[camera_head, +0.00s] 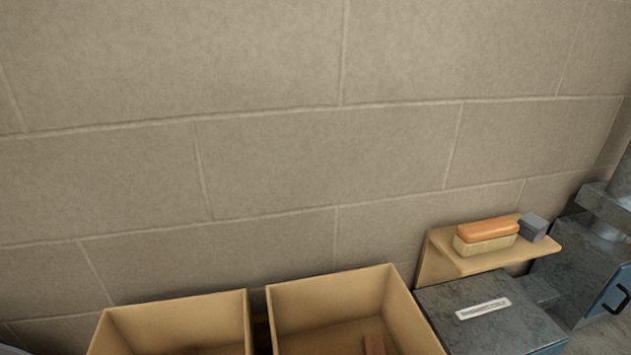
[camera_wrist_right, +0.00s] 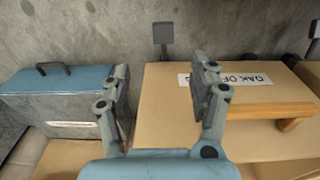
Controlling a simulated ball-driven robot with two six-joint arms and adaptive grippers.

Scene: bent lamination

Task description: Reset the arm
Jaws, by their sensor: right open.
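My right gripper (camera_wrist_right: 160,85) shows in the right wrist view, open, with nothing between its two grey fingers. Beyond its fingers are a grey box with a blue top (camera_wrist_right: 62,82) on the left and a tan surface (camera_wrist_right: 200,135) on the right. Neither gripper shows in the head view, so I cannot see my left gripper.
In the head view, two open tan bins (camera_head: 178,318) stand below a block wall (camera_head: 270,160). A dark labelled box (camera_head: 470,325) and a small shelf (camera_head: 487,262) holding a brush-like block (camera_head: 486,236) are at right. The wrist view shows a printed label (camera_wrist_right: 228,80) and a dark square plate (camera_wrist_right: 163,33).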

